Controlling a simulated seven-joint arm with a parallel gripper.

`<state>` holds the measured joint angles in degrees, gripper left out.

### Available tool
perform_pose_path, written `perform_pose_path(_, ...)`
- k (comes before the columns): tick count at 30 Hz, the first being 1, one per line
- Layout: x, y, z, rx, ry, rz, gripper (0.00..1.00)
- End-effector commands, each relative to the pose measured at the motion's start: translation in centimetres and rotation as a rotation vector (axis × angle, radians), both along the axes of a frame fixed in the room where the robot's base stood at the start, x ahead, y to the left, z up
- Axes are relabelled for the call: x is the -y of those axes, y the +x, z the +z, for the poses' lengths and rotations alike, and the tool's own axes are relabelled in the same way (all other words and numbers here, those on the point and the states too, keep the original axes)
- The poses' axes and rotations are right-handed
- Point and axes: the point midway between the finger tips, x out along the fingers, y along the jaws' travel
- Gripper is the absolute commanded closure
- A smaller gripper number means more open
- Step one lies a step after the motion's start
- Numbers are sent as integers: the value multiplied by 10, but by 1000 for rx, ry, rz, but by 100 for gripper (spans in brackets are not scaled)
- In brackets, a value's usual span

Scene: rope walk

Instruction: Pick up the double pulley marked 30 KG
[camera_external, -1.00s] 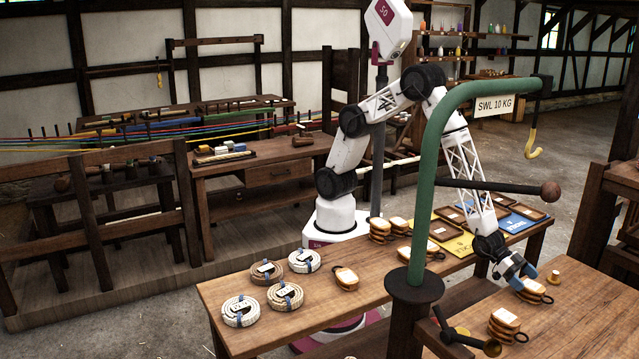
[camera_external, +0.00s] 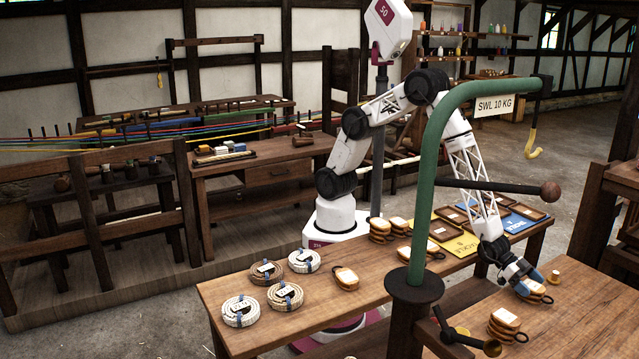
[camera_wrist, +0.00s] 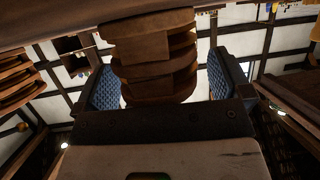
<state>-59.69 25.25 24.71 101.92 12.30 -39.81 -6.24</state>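Another pulley (camera_external: 505,325) lies nearer the front of that bench. More pulleys (camera_external: 380,229) sit on the long bench, their marks unreadable.
A green crane post (camera_external: 428,190) with an SWL 10 KG sign (camera_external: 494,106) and a yellow hook stands in front of my arm. A dark bar with a ball (camera_external: 550,191) crosses near my forearm. Rope coils (camera_external: 240,311) and trays (camera_external: 443,231) lie on the long bench.

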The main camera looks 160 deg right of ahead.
Motion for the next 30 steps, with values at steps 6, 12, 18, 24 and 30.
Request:
perform_pose_path(6, 0, 0, 0, 0, 0, 0, 38)
perform_pose_path(12, 0, 0, 0, 0, 0, 0, 68)
perform_pose_path(18, 0, 0, 1, 1, 1, 0, 69)
perform_pose_path(24, 0, 0, 5, 1, 2, 0, 69)
perform_pose_path(30, -1, 0, 20, 1, 3, 0, 69)
